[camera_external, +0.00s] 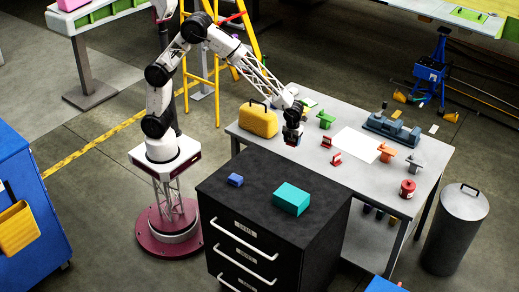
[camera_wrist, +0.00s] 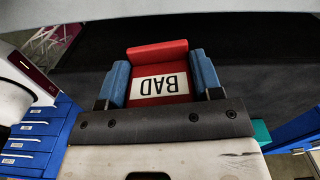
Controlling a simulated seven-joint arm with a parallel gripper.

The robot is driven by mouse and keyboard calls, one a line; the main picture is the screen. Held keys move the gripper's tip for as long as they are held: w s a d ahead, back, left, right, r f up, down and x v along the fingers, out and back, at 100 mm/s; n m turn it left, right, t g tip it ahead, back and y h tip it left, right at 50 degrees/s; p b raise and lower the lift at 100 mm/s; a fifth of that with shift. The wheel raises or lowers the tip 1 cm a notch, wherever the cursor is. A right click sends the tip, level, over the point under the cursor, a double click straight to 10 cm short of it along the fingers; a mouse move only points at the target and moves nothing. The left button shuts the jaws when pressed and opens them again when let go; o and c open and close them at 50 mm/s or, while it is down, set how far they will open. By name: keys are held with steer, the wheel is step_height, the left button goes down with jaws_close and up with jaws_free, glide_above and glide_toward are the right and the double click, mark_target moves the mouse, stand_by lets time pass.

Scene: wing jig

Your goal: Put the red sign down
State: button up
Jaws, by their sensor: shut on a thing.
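The red sign (camera_wrist: 158,55) with a white label reading BAD is in my gripper (camera_wrist: 163,82) in the wrist view. The blue fingertips press on its left and right sides. In the external view my gripper (camera_external: 292,138) hangs near the back edge of the black drawer cabinet (camera_external: 245,215), where it meets the grey table. The held sign is too small and hidden to make out there. Dark surface lies behind the sign in the wrist view. I cannot tell whether the sign touches anything.
A blue block (camera_external: 235,180) and a teal box (camera_external: 291,198) sit on the cabinet top, with bare room around them. On the table stand a yellow case (camera_external: 259,121), two red pieces (camera_external: 336,160), green and orange pieces, a white sheet (camera_external: 357,145) and a red can (camera_external: 407,189).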

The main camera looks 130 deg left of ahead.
steer(key=shift+m, duration=0.7)
steer(key=d, duration=1.9)
steer(key=shift+w+d+r, duration=0.1)
steer(key=shift+w+r, duration=0.05)
steer(key=shift+r, duration=0.15)
steer(key=shift+w, duration=0.1)
glide_above(299, 181)
steer(key=shift+f, duration=0.75)
steer(key=shift+f, duration=0.15)
steer(key=shift+f, duration=1.6)
steer(key=shift+f, duration=0.15)
steer(key=o, duration=0.9)
